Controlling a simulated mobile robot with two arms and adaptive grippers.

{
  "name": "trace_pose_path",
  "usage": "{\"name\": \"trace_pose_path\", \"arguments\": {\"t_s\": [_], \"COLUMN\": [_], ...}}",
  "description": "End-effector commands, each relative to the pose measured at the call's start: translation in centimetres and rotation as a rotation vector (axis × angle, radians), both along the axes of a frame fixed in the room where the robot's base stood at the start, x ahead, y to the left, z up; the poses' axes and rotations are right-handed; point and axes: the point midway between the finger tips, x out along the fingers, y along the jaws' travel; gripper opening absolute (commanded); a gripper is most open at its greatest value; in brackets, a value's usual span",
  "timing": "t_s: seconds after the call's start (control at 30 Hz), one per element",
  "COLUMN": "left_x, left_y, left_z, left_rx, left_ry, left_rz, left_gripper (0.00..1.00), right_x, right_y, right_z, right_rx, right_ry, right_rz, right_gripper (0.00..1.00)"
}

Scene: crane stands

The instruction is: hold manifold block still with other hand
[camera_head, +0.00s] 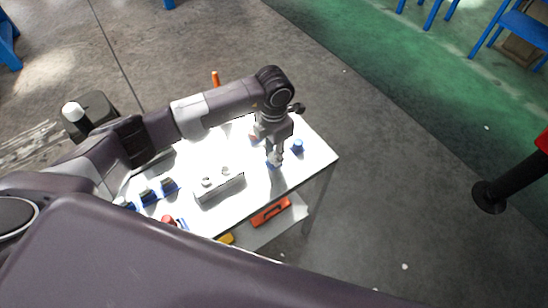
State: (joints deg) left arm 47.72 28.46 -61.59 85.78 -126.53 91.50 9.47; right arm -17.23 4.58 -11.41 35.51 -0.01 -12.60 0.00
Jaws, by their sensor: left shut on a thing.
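The manifold block (220,192) is a pale grey, long block with round fittings on its top. It rests on the white table near its middle. My left arm reaches over the table from the left. My left gripper (275,157) points down to the right of the block, apart from it, and is shut on a small part with a bit of blue showing. The fingers hide most of that part. My right gripper is not in view.
A blue cap (297,146) stands right of my left gripper. Several dark and blue fittings (148,196) sit at the table's left, with a red one (168,220) near the front. An orange item (270,212) lies on the lower shelf. White tabletop (316,157) is bare at right.

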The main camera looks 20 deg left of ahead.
Motion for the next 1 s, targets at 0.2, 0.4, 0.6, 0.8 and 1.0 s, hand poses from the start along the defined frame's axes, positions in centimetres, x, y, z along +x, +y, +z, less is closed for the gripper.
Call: {"name": "trace_pose_path", "arguments": {"t_s": [0.2, 0.4, 0.6, 0.8, 1.0], "left_x": [0.0, 0.0, 0.0, 0.0, 0.0], "left_y": [0.0, 0.0, 0.0, 0.0, 0.0], "left_z": [1.3, 2.3, 3.3, 3.6, 3.6], "left_rx": [0.001, 0.001, 0.001, 0.000, 0.000], "left_ry": [-0.001, -0.001, -0.001, 0.000, 0.000], "left_rz": [0.000, 0.000, -0.001, 0.000, -0.003], "left_gripper": [0.00, 0.00, 0.00, 0.00, 0.00], "right_x": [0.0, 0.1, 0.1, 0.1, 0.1], "right_y": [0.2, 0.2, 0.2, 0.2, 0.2], "right_z": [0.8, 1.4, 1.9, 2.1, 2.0], "right_rx": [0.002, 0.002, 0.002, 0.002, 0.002], "right_ry": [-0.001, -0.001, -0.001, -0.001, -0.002], "right_rz": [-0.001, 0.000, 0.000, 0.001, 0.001], "right_gripper": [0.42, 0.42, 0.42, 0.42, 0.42]}}
